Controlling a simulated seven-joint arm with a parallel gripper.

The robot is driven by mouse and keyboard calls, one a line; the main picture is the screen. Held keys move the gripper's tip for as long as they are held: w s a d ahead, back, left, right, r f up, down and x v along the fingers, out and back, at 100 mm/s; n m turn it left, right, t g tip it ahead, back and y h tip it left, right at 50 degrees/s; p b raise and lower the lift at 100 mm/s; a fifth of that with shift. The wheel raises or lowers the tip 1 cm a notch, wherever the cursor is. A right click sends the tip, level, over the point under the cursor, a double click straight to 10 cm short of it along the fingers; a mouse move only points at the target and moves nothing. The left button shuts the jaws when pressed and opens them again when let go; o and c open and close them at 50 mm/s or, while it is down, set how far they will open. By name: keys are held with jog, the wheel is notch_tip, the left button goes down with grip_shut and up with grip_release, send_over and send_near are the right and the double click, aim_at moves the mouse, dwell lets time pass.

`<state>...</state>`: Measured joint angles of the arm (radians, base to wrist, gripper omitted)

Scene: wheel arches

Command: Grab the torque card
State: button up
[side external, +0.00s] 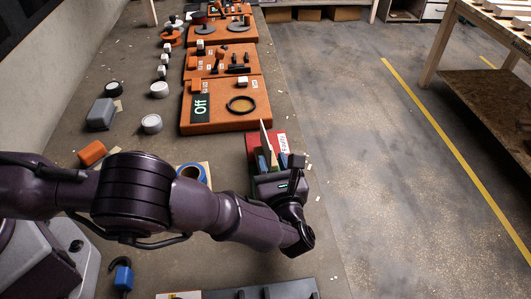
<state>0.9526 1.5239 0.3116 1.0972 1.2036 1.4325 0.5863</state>
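A red card-like piece with a white lettered label (283,143) lies on the bench at centre; its lettering is too small to read surely, so I cannot tell if it is the torque card. A thin pale upright piece (265,138) stands in front of it, by my gripper (274,162). My gripper is over the near part of the red piece and hides much of it. Blue and greenish parts show around the fingers. I cannot tell whether the fingers are apart, or closed on the pale piece.
An orange board (225,122) with a dark ring and an "Off" label lies just beyond; more orange boards follow. A blue tape roll (192,173) is left of my gripper. Grey and white parts stand along the bench's left. The bench's right edge is close to my gripper.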

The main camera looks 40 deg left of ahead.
aim_at(267, 161)
jog(key=x, duration=0.5)
grip_shut()
jog(key=shift+r, duration=0.1)
